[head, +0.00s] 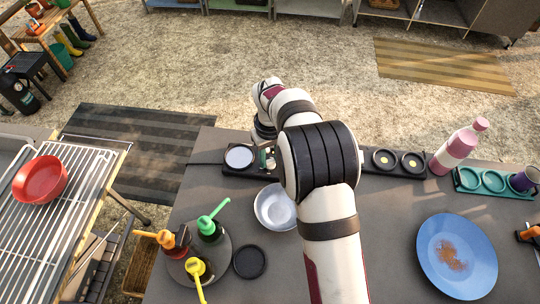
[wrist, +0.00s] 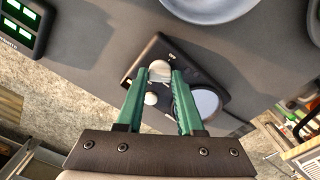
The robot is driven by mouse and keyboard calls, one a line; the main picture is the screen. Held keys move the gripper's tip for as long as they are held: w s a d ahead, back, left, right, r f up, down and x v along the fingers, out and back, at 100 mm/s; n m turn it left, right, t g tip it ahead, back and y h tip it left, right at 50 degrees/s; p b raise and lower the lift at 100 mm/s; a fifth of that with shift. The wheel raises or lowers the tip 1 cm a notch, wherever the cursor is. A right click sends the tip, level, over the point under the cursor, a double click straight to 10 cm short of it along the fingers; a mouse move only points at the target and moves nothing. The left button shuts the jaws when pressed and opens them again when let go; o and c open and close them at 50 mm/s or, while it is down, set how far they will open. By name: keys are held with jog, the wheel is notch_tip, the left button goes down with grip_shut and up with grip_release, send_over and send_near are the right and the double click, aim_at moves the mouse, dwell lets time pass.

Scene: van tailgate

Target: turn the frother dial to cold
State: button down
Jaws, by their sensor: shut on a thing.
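The frother is a dark, flat unit with a round pale disc (wrist: 204,102) on top. In the wrist view its pale round dial (wrist: 159,69) sits between the tips of my gripper (wrist: 160,76). My gripper's green fingers are shut on the dial from both sides. A smaller pale knob (wrist: 151,98) shows between the fingers, nearer the wrist. In the head view the frother's disc (head: 240,157) shows left of my arm at the table's far edge, and my arm hides part of the unit. The dial's markings and setting cannot be read.
A pale bowl (head: 276,207) stands close in front of the frother. A blue plate (head: 457,256), a pink bottle (head: 455,150) and a teal cup holder (head: 494,182) are at the right.

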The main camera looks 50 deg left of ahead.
aim_at(270, 161)
jog(key=shift+m, duration=0.6)
jog(key=c, duration=0.5)
grip_release()
jog(key=shift+c, duration=0.2)
notch_tip(270, 161, up, 16)
jog(key=shift+f, duration=0.1)
